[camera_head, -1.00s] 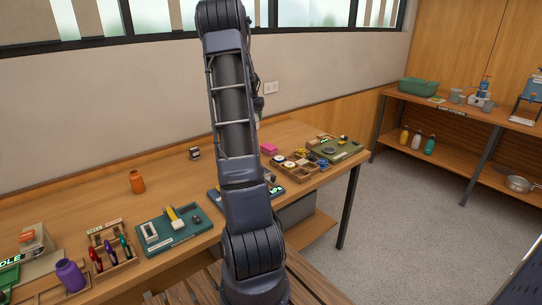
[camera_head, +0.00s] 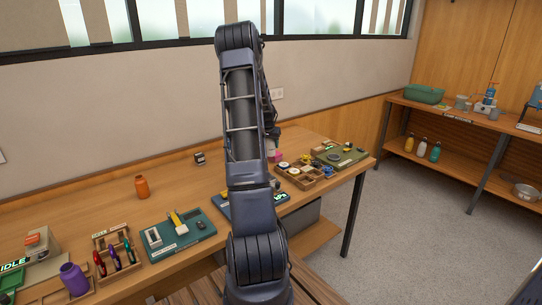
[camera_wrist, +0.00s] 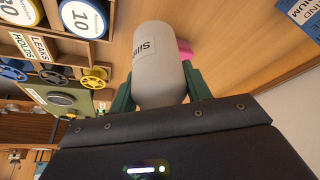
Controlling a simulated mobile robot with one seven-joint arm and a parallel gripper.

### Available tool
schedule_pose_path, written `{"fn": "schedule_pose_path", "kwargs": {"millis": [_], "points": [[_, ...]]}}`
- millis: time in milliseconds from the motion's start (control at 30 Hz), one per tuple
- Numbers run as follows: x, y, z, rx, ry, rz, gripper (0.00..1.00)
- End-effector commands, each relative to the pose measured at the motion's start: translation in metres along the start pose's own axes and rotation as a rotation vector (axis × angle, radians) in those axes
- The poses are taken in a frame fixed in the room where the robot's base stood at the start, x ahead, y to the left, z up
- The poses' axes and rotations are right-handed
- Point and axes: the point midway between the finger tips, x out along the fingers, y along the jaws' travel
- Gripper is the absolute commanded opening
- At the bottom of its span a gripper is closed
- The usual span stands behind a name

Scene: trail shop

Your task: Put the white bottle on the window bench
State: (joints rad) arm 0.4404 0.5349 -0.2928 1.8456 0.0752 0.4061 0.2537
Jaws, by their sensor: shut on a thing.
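The white bottle (camera_wrist: 160,62), with dark lettering on its side, is between the green fingers of my gripper (camera_wrist: 160,92) in the wrist view. The gripper is shut on it. Whether its base touches anything cannot be told. In the head view my arm hides the gripper and most of the bottle; a pale bit (camera_head: 271,141) shows just right of the arm. The window bench (camera_head: 105,212) is the long wooden top under the windows, and the wrist view shows its wood behind the bottle.
A pink block (camera_wrist: 185,48) is behind the bottle. Compartment trays (camera_head: 303,178) and a green mat (camera_head: 340,155) fill the bench's right end. An orange jar (camera_head: 141,187) and purple bottle (camera_head: 74,279) stand left. A shelf (camera_head: 455,160) at right holds several bottles, one white. Bare wood surrounds the orange jar.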

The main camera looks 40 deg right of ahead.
Motion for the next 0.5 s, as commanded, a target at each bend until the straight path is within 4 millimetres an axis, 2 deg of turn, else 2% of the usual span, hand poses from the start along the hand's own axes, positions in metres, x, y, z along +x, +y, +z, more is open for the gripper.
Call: {"fn": "schedule_pose_path", "kwargs": {"millis": [100,367,500], "points": [[0.014,0.0,0.006,0.0,0.0,0.0,0.2],[0.028,0.0,0.011,0.0,0.0,0.0,0.2],[0.046,0.0,0.019,-0.001,-0.001,0.001,0.2]]}}
